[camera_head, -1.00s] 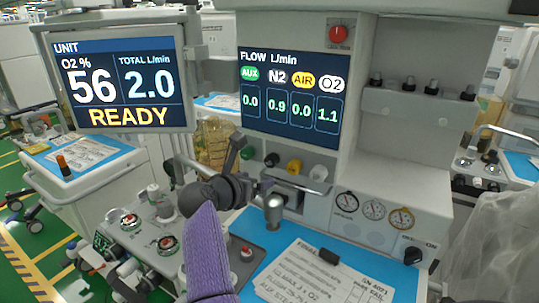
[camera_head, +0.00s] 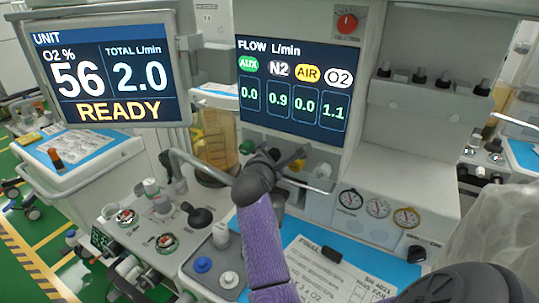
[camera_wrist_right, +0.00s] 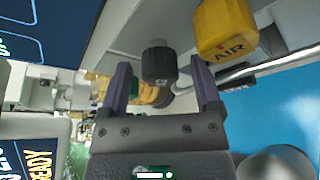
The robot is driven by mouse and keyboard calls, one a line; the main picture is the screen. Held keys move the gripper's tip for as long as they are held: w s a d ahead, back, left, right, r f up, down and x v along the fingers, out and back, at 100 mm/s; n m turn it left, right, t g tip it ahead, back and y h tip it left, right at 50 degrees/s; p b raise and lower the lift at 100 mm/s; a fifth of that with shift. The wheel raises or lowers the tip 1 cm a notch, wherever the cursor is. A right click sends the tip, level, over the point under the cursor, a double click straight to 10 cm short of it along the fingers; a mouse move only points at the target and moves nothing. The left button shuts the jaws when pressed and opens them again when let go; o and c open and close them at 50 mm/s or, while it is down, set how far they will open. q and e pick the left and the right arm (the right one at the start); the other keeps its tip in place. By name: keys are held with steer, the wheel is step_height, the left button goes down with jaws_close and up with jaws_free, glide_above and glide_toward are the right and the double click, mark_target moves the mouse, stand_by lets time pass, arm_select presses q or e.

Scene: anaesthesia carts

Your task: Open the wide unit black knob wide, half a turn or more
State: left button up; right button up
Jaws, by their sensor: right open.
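The black knob (camera_wrist_right: 158,62) shows in the right wrist view, below the flow screen (camera_head: 296,95) of the wide unit. It stands ahead of my right gripper (camera_wrist_right: 162,88), in line with the gap between the two purple fingers. The fingers are open with nothing held, and I see no clear contact with the knob. In the head view my right gripper (camera_head: 288,160) covers part of the knob row, and I cannot tell the black knob from the dark gripper there. My left gripper is not in view.
The yellow AIR knob (camera_wrist_right: 226,28) is close beside the right finger. A green knob (camera_head: 247,145) and a white knob (camera_head: 322,170) share the row. A metal rail (camera_wrist_right: 268,66) runs by the knobs. Papers lie on the blue worktop (camera_head: 292,230) below.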

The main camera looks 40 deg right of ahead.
steer(key=shift+c, duration=0.6)
jaws_close()
steer(key=shift+r+n+g+p, duration=0.15)
steer(key=shift+n+g+p, duration=0.15)
steer(key=shift+n+p, duration=0.35)
steer(key=shift+n+g+p, duration=0.35)
steer(key=shift+g+p, duration=0.05)
steer(key=shift+p, duration=0.25)
steer(key=shift+w+n+g+p, duration=0.1)
steer(key=shift+n+g+p, duration=0.3)
steer(key=shift+n, duration=0.3)
steer(key=shift+n+g, duration=0.5)
steer(key=shift+n, duration=0.1)
